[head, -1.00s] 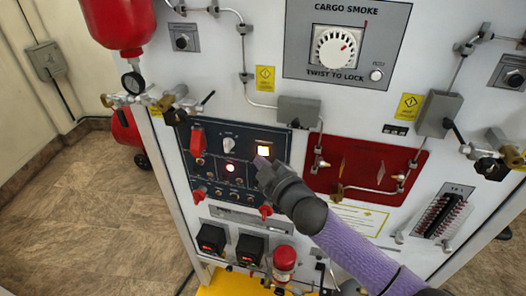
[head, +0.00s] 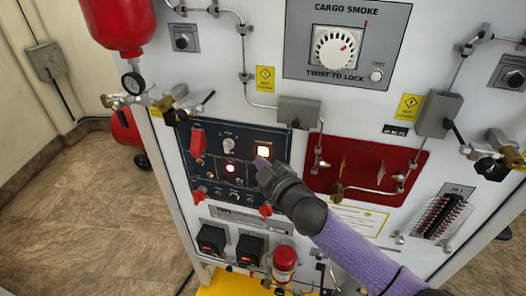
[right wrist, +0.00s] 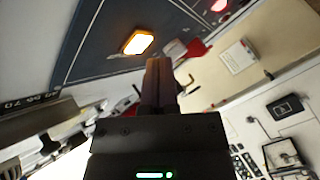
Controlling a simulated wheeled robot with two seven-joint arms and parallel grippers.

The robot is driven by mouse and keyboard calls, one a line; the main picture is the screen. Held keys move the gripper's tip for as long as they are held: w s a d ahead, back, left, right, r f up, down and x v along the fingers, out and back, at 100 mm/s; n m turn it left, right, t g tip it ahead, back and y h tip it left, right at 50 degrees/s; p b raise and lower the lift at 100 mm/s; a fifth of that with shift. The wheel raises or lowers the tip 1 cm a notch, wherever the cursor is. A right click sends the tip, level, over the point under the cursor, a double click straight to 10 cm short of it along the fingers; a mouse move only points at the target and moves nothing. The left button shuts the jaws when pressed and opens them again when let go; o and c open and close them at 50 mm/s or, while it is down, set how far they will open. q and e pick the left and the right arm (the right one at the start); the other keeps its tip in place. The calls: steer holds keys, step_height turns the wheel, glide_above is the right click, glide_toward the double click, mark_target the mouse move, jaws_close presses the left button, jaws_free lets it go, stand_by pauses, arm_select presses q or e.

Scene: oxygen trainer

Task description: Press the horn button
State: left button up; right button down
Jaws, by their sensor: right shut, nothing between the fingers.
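A dark blue control panel (head: 215,140) is on the white trainer wall. It carries a square amber lit button (head: 263,151), a round lit red-white light (head: 230,168) and several small knobs. The labels are too small to read, so I cannot tell which control is the horn button. My right gripper (head: 262,165) is shut and empty, with its tip just below the amber button in the head view. In the right wrist view the shut fingers (right wrist: 158,66) point toward the panel, close to the amber button (right wrist: 138,43); contact cannot be told. My left gripper is out of view.
Red guarded switches (head: 198,143) sit at the panel's left edge. A red panel (head: 370,165) with metal tubing is to the right, and a grey cargo smoke box (head: 300,60) is above. Black indicator boxes (head: 250,249) and a red-capped fitting (head: 285,258) are below.

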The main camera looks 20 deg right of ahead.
stand_by(0.5)
steer(key=shift+w, duration=0.15)
steer(key=shift+w+d, duration=0.25)
stand_by(0.4)
